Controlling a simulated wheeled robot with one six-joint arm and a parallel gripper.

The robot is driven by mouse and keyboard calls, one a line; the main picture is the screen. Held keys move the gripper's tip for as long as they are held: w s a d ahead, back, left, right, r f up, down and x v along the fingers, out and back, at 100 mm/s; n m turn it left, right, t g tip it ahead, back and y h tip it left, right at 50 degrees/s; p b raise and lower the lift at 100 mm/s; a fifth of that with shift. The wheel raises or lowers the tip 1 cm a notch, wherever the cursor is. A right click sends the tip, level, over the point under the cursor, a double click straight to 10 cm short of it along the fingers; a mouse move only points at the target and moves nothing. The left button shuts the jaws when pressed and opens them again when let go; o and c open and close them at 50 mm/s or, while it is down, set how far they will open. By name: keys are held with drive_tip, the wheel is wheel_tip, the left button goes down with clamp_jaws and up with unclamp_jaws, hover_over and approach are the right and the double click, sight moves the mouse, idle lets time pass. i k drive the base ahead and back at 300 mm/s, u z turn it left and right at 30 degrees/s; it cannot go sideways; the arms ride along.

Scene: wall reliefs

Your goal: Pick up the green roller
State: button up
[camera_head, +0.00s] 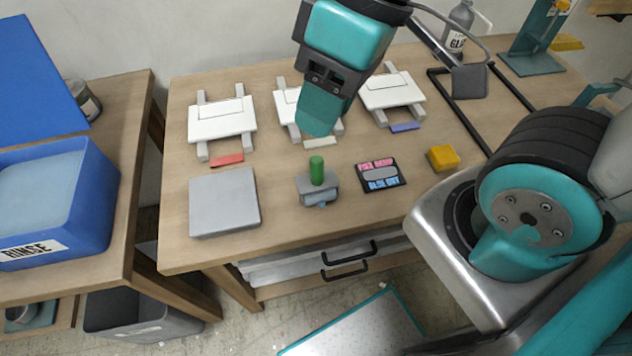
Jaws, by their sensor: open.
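The green roller (316,170) stands upright on a small grey holder (318,190) near the front middle of the wooden table (285,254). My gripper (322,112) is above and behind the roller in the picture, pointing down, with nothing seen in it. Its fingertips are seen from the side, so the gap between them is hard to make out. The gripper and roller appear apart. My gripper covers part of the middle white frame behind it.
A grey slab (224,202) lies left of the holder. A blue rinse tub (88,222) is on the left table.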

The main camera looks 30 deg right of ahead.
sight(319, 179)
drive_tip(key=z, duration=3.1)
drive_tip(key=k, duration=1.05)
drive_tip(key=u, duration=2)
